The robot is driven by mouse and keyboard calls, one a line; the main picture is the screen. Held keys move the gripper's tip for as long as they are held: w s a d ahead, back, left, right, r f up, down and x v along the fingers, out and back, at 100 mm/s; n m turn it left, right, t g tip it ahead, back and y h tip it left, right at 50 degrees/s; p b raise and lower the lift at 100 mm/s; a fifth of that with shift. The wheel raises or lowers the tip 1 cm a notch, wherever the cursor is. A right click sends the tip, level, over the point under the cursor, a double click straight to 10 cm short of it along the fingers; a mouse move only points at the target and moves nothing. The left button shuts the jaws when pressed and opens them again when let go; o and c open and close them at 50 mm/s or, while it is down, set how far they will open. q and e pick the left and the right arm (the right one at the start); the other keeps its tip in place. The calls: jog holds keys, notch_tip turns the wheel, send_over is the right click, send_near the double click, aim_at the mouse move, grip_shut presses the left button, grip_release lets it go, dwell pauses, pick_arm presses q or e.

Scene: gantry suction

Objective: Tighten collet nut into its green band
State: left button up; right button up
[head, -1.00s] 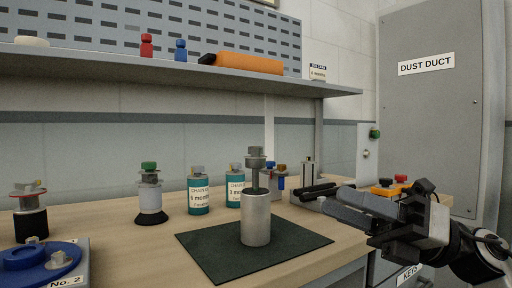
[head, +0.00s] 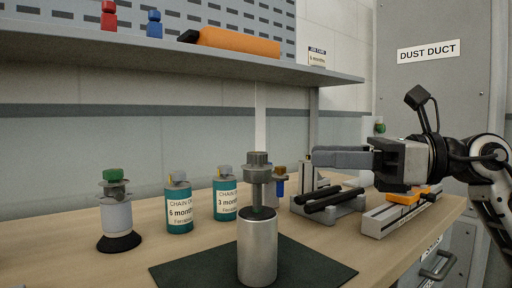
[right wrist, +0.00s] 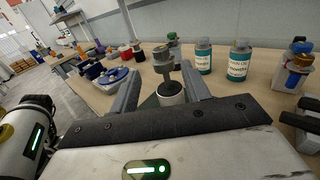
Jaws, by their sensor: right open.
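The grey collet nut (head: 258,165) sits on top of a thin stem that rises from an upright silver cylinder (head: 257,250) on a dark mat (head: 185,273). A green band on it cannot be made out. In the right wrist view the nut (right wrist: 163,54) shows ahead, between the finger directions. My right gripper (head: 314,157) is level at about the nut's height, to its right and apart from it. In the right wrist view its fingers (right wrist: 162,72) are spread with nothing held between them. My left gripper is in neither current view.
Teal chain-oil cans (head: 179,203) and a green-topped white bottle (head: 116,215) stand left of the nut. A fixture with black bars (head: 330,200) and a grey rail with an orange block (head: 403,197) lie under my right arm. A shelf (head: 180,58) overhangs the back.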

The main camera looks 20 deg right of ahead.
aim_at(257, 154)
jog(key=p+x, duration=0.1)
jog(key=x, duration=0.9)
jog(key=shift+w+a, duration=0.2)
jog(key=shift+a, duration=0.1)
jog(key=c, duration=1)
